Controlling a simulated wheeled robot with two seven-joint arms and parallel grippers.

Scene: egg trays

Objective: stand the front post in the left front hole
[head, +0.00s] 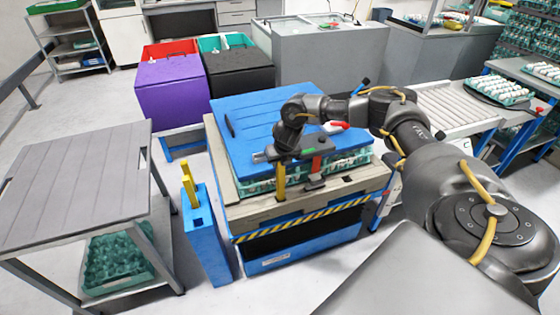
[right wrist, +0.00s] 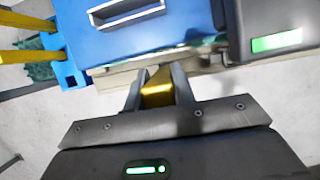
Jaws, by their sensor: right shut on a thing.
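My right gripper (head: 281,160) is shut on a yellow post (head: 280,182) above the front part of the wooden pallet (head: 262,208). The post hangs roughly upright, and its lower end shows against the pallet's front edge. I cannot tell whether it touches the wood. In the right wrist view the post (right wrist: 158,90) sits between the two fingers (right wrist: 160,92). I cannot make out the left front hole. My left gripper is not in view.
A blue stand (head: 208,232) with other yellow posts (head: 188,184) is left of the pallet. A blue lid (head: 255,125) covers egg trays (head: 350,162) on the pallet. A grey table (head: 75,185) stands at the left. Purple (head: 172,95) and black (head: 240,75) crates are behind.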

